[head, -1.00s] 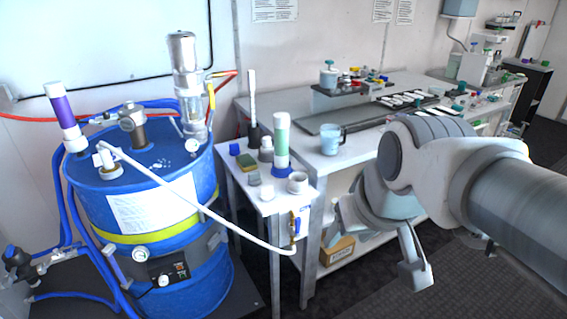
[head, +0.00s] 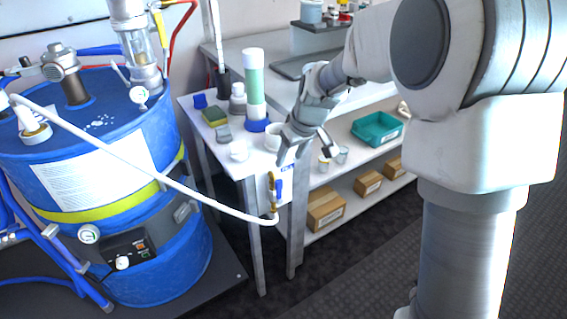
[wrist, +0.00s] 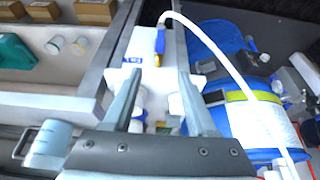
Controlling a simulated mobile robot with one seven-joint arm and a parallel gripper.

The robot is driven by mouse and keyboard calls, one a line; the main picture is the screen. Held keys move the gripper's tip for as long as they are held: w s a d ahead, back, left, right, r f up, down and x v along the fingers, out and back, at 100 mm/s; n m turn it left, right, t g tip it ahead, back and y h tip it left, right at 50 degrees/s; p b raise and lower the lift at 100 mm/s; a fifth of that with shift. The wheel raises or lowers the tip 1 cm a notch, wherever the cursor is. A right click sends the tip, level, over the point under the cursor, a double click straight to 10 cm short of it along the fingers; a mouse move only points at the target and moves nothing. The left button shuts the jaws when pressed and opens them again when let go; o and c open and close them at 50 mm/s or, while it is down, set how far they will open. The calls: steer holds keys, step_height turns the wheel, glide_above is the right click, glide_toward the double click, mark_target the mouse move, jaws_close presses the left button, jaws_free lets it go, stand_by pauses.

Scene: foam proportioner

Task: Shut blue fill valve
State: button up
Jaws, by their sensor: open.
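The blue fill valve (head: 278,190) is a small brass valve with a blue lever on the front of the small white side table (head: 250,168). Its lever looks roughly upright in the head view. A white hose (head: 170,182) runs from its lower end to the blue drum. My gripper (head: 308,157) is open and empty, above and to the right of the valve. In the wrist view the blue lever (wrist: 160,42) shows beyond the gap between my fingertips (wrist: 160,76), apart from them. Nothing hides the lever there.
The blue drum (head: 190,250) stands left of the side table. A shelf (head: 345,185) at right holds a teal tray (head: 377,130) and cardboard boxes (head: 325,210). Floor in front is clear.

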mark_target(277, 186)
steer(key=b+x, duration=0.3)
steer(key=x, duration=1.5)
steer(key=shift+w+r+b, duration=0.1)
steer(key=shift+w+b, duration=0.05)
steer(key=shift+b, duration=0.15)
jaws_close()
stand_by(0.6)
